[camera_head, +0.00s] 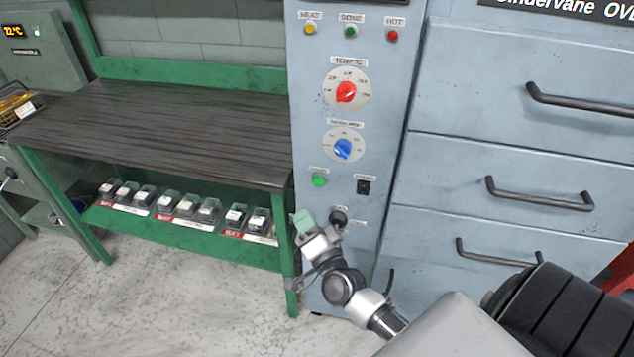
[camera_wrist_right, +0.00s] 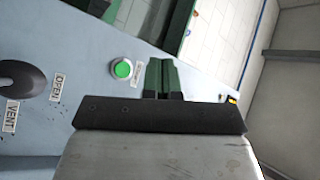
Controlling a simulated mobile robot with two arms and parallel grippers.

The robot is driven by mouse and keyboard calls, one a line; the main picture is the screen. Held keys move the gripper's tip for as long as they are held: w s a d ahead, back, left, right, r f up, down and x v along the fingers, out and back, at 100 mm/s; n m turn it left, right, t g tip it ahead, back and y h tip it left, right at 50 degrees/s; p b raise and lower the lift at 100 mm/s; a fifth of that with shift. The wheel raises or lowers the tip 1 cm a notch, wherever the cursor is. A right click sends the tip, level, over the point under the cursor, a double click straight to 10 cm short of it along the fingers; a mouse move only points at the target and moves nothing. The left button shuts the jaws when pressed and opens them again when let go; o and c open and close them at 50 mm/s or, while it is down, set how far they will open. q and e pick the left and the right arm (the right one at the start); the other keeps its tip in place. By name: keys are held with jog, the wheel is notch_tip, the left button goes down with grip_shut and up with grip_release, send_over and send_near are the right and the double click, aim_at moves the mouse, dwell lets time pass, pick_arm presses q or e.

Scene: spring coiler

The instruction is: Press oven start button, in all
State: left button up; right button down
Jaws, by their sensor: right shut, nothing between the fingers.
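The green start button (camera_head: 319,181) sits on the oven's grey control panel (camera_head: 330,232), left of a black switch (camera_head: 363,187) and below the blue dial (camera_head: 343,149). It also shows in the right wrist view (camera_wrist_right: 122,69), as a green disc in a pale ring. My right gripper (camera_head: 301,221) has green fingertips and is below and a little left of the button in the head view. In the right wrist view its fingers (camera_wrist_right: 160,74) are together and empty, just beside the button. I cannot tell how far they are from the panel. My left gripper is not in view.
A black vent knob (camera_head: 338,217) is close by my right gripper. A red dial (camera_head: 346,92) and several indicator lamps are higher on the panel. Oven drawers with handles (camera_head: 540,195) stand right. A green-framed bench (camera_head: 160,130) stands left, with boxed parts on its shelf.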

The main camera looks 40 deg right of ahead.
aim_at(318, 181)
jog(key=shift+w+d+b, duration=0.7)
jog(key=shift+w+d, duration=0.65)
jog(key=shift+d, duration=0.2)
jog(key=shift+w+d+b, duration=0.65)
jog(key=shift+w+d, duration=0.65)
jog(key=shift+d, duration=0.25)
jog(key=shift+d, duration=0.1)
jog(key=shift+w+d, duration=0.25)
jog(key=shift+w+d+b, duration=0.25)
jog(key=shift+b, duration=0.05)
dwell(0.3)
dwell(0.4)
jog(key=shift+s+a+p, duration=0.45)
jog(key=shift+s+a, duration=0.1)
jog(key=shift+a, duration=0.05)
